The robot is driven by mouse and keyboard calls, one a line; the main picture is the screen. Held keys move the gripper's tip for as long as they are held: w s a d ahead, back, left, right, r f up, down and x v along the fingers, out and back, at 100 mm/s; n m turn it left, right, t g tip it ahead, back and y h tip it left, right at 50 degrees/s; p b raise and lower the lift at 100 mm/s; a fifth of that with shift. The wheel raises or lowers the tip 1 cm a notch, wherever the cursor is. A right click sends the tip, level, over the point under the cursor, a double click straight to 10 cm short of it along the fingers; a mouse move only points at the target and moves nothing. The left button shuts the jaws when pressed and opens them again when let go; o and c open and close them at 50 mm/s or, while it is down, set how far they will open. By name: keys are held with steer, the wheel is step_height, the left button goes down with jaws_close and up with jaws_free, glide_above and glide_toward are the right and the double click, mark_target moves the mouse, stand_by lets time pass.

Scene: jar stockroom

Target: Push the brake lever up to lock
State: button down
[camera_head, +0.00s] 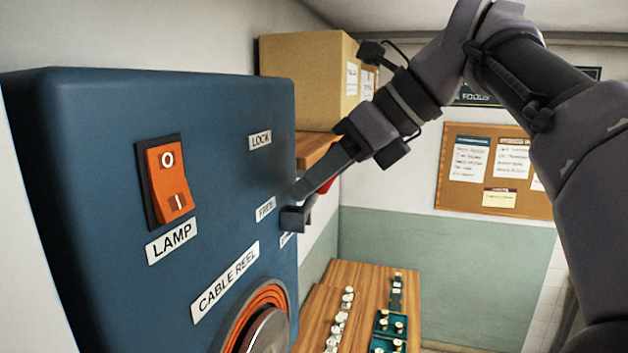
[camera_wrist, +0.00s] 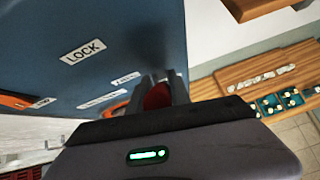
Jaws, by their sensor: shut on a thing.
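A blue panel box (camera_head: 90,110) fills the left of the head view. It bears LOCK (camera_head: 260,139) and FREE (camera_head: 265,209) labels, one above the other, near its right edge. My gripper (camera_head: 312,192) is at the panel's right edge beside the FREE label, below the LOCK label. A red part, seemingly the brake lever's knob, shows between the fingers in the wrist view (camera_wrist: 157,97), and a sliver of it shows in the head view. My gripper is shut on it. The rest of the lever is hidden by the fingers.
An orange LAMP switch (camera_head: 170,180) and a round cable reel (camera_head: 262,325) are on the same panel. A cardboard box (camera_head: 300,78) stands on a wooden shelf behind. A wooden table (camera_head: 365,300) holds several jars and a green tray.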

steer(key=shift+f, duration=0.1)
steer(key=c, duration=1.2)
jaws_free()
steer(key=shift+a, duration=0.1)
steer(key=v, duration=0.7)
